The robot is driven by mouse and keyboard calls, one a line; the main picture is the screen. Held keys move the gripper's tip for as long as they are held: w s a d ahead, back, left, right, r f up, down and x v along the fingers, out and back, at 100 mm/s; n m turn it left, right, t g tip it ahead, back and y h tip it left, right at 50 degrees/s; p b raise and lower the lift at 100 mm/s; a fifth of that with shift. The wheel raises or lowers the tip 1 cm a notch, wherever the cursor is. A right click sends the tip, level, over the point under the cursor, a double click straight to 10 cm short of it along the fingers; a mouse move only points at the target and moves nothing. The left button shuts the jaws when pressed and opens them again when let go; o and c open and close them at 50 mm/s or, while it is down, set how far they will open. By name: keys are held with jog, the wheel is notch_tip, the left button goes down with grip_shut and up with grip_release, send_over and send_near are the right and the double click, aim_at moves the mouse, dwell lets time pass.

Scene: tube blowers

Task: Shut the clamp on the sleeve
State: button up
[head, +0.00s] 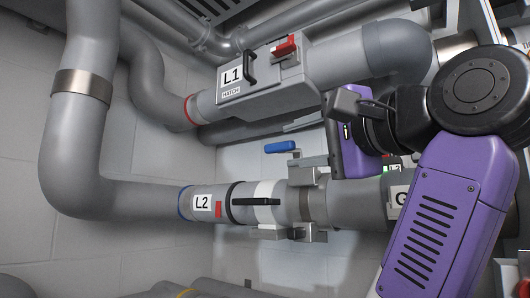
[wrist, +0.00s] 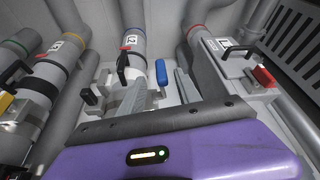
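The L2 pipe (head: 150,200) runs across the lower middle of the head view. A pale sleeve (head: 268,190) with a black handle (head: 256,202) sits on it, just right of the L2 label. A blue lever (head: 282,147) stands above the sleeve, apart from the pipe; it also shows in the wrist view (wrist: 161,72). Metal clamp parts (head: 272,233) show around the sleeve. My gripper (head: 292,142) comes from the right with its fingers spread. In the wrist view the fingers (wrist: 160,80) lie either side of the blue lever, no contact visible. The lever's base is partly hidden.
Above is the L1 hatch box (head: 255,90) with a black handle and a red latch (head: 284,47). A large elbow pipe (head: 75,140) stands at left. More pipes crowd the wrist view's left side.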

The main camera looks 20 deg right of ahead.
aim_at(271, 151)
jog(key=shift+p+x, duration=0.35)
jog(key=shift+x, duration=0.6)
jog(key=p+x, duration=0.2)
jog(key=x, duration=0.4)
jog(key=shift+w+a+r, duration=0.1)
jog(key=shift+w+r, duration=0.05)
jog(key=shift+w, duration=0.15)
jog(key=shift+c, duration=0.2)
grip_shut()
dwell(0.3)
